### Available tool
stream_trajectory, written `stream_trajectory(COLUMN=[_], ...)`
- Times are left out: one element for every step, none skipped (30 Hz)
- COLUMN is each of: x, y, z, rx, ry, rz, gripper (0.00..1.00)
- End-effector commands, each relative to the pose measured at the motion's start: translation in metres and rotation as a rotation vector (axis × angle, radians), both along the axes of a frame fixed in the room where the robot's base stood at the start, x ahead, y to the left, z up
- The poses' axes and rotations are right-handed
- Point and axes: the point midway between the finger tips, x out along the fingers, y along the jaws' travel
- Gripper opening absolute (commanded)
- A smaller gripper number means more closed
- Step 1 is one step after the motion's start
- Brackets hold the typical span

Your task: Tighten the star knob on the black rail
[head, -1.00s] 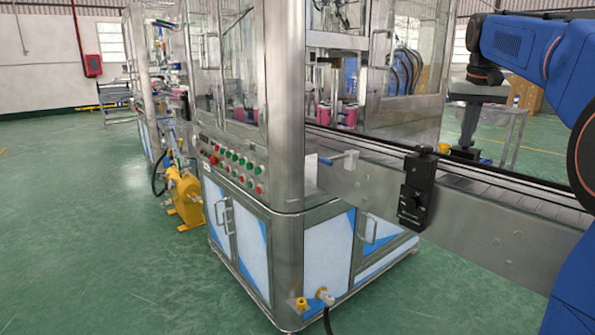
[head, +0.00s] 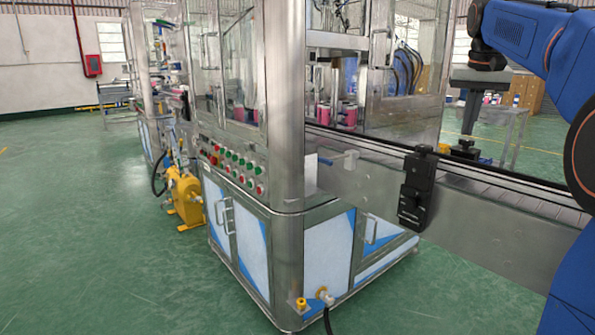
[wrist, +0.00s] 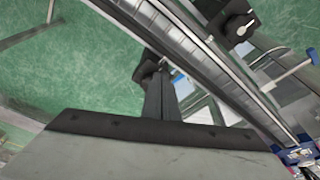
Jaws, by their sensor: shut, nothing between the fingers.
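A black clamp block (head: 465,149) sits on the far side of the conveyor; it also shows in the wrist view (wrist: 149,68), with a dark knob-like part whose star shape I cannot make out. My gripper (head: 468,135) points down just above this block. In the wrist view its dark fingers (wrist: 160,84) are together and empty, overlapping the block's edge; I cannot tell whether they touch it. A second black block (head: 416,190) is on the near side; its pale lever or knob shows in the wrist view (wrist: 236,25). The black rail (head: 480,178) runs along the conveyor.
The conveyor belt (head: 510,197) runs between the two blocks. A steel machine cabinet (head: 285,110) with pink cans inside stands to the left. Green floor is open at the front left.

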Motion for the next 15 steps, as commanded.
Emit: stream_trajectory(x=[0.001,0.000,0.000,0.000,0.000,0.000,0.000,0.000,0.000,0.000,0.000,0.000,0.000,0.000,0.000], y=[0.000,0.000,0.000,0.000,0.000,0.000,0.000,0.000,0.000,0.000,0.000,0.000,0.000,0.000,0.000], z=[0.006,0.008,0.012,0.015,0.018,0.021,0.024,0.025,0.027,0.028,0.029,0.029,0.029,0.029,0.029], rx=[-0.001,0.000,0.000,-0.001,-0.001,0.000,0.000,0.000,0.000,0.000,0.000,0.000,0.000,0.000,0.000], ry=[-0.002,-0.001,-0.001,-0.002,-0.002,-0.001,-0.001,-0.001,-0.001,-0.001,-0.001,-0.001,0.000,0.000,0.000], rz=[0.000,0.000,0.000,0.000,0.000,0.000,0.000,0.000,0.000,0.000,0.000,0.000,0.000,0.000,0.000], gripper=[0.00,0.00,0.00,0.00,0.00,0.00,0.00,0.00,0.00,0.00,0.00,0.00,0.00,0.00,0.00])
